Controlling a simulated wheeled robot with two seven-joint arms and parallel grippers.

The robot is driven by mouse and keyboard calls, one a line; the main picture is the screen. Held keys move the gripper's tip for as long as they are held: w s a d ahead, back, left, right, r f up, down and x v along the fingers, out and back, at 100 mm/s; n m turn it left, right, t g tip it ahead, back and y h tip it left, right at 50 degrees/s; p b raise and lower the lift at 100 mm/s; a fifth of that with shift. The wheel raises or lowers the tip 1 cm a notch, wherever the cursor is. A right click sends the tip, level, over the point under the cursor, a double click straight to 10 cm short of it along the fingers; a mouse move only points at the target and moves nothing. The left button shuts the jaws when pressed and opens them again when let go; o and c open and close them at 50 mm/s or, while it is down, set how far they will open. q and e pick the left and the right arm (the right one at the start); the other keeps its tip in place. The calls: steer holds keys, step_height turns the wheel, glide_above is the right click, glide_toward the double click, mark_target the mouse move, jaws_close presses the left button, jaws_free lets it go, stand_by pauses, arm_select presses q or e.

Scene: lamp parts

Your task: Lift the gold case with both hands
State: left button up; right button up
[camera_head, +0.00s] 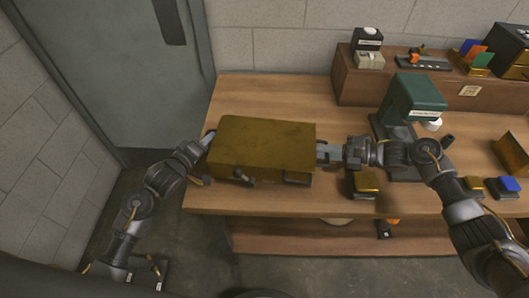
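The gold case (262,144) is a large box on the left part of the wooden table. It has dark fittings along its front face. My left gripper (208,138) is at the case's left end, with its fingertips against or very near that end. My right gripper (322,152) is at the case's right end, with its fingertips against or very near that side. The finger gaps of both grippers are too small and partly hidden, so I cannot tell whether either holds a handle. The case appears level, and I cannot see a gap under it.
A small gold-topped box (365,182) sits on the table (290,199) right of the case, below my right gripper. A green machine (414,97) stands behind my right arm. A wooden shelf (365,88) with small items runs along the back wall. A grey door (125,75) is at left.

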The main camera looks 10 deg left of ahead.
arm_select(q)
jaws_close()
arm_select(e)
jaws_close()
stand_by(1.1)
arm_select(q)
steer(key=shift+r, duration=0.1)
